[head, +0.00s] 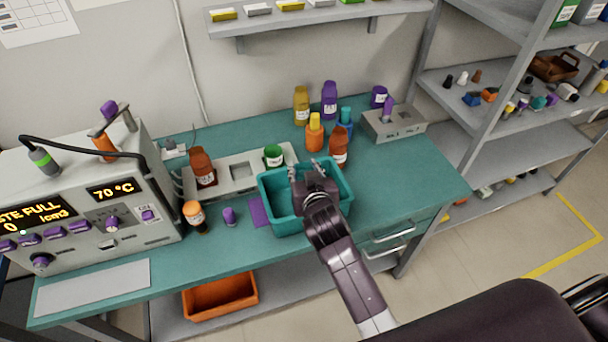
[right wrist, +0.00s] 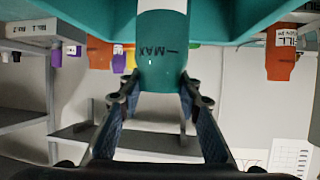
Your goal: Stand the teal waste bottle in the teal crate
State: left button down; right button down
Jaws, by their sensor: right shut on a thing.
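The teal crate (head: 283,223) sits on the teal bench top, near its front edge. My right gripper (head: 305,168) is over the crate's opening, coming in from the front right. In the right wrist view, my right gripper (right wrist: 160,98) is shut on the teal waste bottle (right wrist: 162,62), which has a white band and a "MAX" mark. The bottle overlaps the crate (right wrist: 228,18) there; I cannot tell whether it touches the crate's floor. In the head view the bottle is hidden or blends with the crate. My left gripper is not in view.
A grey rack (head: 241,178) with a brown bottle (head: 203,168) and a green cup stands behind left. Orange, brown, yellow and purple bottles stand behind the crate. The bench right of the crate is clear.

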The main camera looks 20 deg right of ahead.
jog(key=shift+w+f, duration=0.1)
jog(key=shift+f, duration=0.65)
jog(key=shift+w+d+f+b, duration=0.1)
jog(key=shift+w+b, duration=0.05)
jog(key=shift+b, duration=0.15)
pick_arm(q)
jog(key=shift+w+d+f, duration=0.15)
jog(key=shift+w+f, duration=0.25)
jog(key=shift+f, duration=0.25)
pick_arm(e)
jog(key=shift+s, duration=0.2)
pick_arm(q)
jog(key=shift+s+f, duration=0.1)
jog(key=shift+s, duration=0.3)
pick_arm(e)
jog(key=c, duration=1.4)
grip_release()
jog(key=shift+w+f, duration=0.1)
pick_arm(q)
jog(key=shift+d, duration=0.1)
